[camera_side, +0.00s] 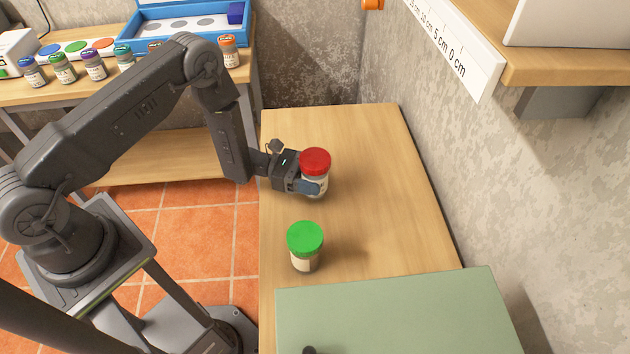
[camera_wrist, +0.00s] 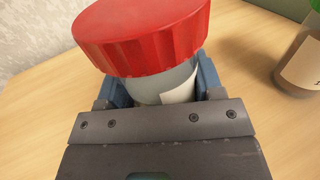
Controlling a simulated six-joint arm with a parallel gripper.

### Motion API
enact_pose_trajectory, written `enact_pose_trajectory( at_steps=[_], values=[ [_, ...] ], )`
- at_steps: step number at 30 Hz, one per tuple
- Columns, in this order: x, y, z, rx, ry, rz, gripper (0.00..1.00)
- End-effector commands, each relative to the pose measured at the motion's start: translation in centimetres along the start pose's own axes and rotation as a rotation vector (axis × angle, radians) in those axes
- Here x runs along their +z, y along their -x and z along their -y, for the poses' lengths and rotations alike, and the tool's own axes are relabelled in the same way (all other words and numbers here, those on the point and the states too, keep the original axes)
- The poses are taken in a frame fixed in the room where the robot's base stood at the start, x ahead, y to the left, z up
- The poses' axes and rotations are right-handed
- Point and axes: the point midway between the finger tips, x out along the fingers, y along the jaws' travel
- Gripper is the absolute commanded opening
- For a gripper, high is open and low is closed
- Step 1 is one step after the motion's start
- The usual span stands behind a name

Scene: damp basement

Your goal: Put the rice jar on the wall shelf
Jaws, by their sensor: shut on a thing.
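My gripper (camera_side: 308,187) is shut around the body of a red-lidded jar (camera_side: 315,162). In the wrist view the red-lidded jar (camera_wrist: 145,35) sits between the blue fingers, its clear body and white label partly hidden by them. I cannot read the label, so I cannot tell whether it holds rice. It is upright over the wooden table, and I cannot tell whether its base touches the top. A green-lidded jar (camera_side: 305,240) stands nearer the camera, apart from my gripper. It also shows in the wrist view (camera_wrist: 303,62). The wooden wall shelf (camera_side: 535,68) is at the upper right.
A white box (camera_side: 575,25) stands on the shelf, and a centimetre scale (camera_side: 455,52) runs along its edge. A pale green panel (camera_side: 395,315) is at the table's near end. Several small jars and a blue case (camera_side: 190,28) are on the back-left bench. The table (camera_side: 345,125) is clear behind the held jar.

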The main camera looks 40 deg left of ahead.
Motion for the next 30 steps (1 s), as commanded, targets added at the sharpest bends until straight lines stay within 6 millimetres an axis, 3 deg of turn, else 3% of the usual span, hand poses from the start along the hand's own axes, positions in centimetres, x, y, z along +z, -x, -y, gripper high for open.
enact_pose_trajectory(
  at_steps=[3, 12, 18, 30],
  values=[
    [2.5, 0.1, -0.1, 0.001, -0.004, 0.003, 0.21],
    [6.3, 7.2, -1.3, 0.007, -0.004, 0.002, 0.21],
    [8.1, 10.2, -1.7, 0.004, -0.002, 0.002, 0.21],
    [9.9, 11.6, -1.9, -0.001, -0.004, 0.002, 0.21]
  ],
)
